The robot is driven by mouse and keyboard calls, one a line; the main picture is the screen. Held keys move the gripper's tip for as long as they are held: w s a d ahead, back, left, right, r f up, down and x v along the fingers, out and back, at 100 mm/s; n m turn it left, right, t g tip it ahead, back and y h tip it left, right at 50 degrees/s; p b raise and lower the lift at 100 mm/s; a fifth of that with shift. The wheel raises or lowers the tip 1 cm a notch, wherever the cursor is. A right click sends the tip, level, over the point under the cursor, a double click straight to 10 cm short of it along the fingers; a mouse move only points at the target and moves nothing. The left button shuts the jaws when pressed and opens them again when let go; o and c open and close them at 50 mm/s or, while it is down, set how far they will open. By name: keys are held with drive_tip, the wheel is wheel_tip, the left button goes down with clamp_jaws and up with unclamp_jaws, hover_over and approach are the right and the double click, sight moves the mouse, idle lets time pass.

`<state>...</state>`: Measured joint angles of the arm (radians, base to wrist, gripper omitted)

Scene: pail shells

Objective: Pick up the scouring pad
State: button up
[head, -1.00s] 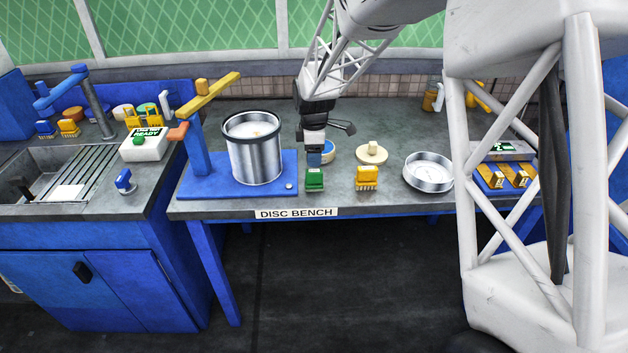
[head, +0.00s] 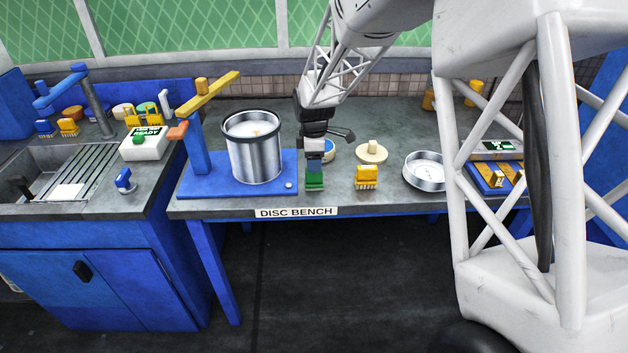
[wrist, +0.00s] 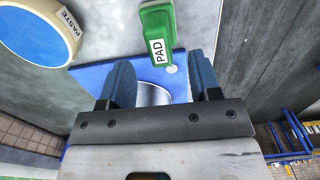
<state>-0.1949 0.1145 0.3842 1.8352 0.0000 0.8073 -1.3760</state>
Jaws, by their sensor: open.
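The scouring pad (head: 314,184) is a green block near the front edge of the bench, right of the metal pail. In the wrist view the pad (wrist: 157,28) carries a white PAD label and lies past the fingertips, in line with the gap between them. My gripper (head: 314,169) is just above the pad in the head view and partly covers it. In the wrist view my gripper (wrist: 162,75) has its two blue fingers apart, with nothing between them. I cannot tell whether the fingers touch the pad.
The metal pail (head: 253,150) stands on a blue base to the left. A yellow brush (head: 366,177) is close on the right. The paste tub (wrist: 35,30) is behind the gripper. A cream knobbed disc (head: 371,153) and a round metal dish (head: 425,170) are farther right.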

drive_tip(key=shift+f, duration=2.65)
drive_tip(key=c, duration=1.1)
drive_tip(key=shift+o, duration=0.2)
drive_tip(key=shift+r, duration=0.15)
drive_tip(key=shift+r, duration=0.8)
drive_tip(key=shift+s+r, duration=0.1)
drive_tip(key=shift+r, duration=0.85)
drive_tip(key=s+d+r, duration=0.1)
drive_tip(key=s+d, duration=0.2)
drive_tip(key=s, duration=1.2)
drive_tip(key=shift+s+r, duration=0.15)
drive_tip(key=shift+s, duration=0.05)
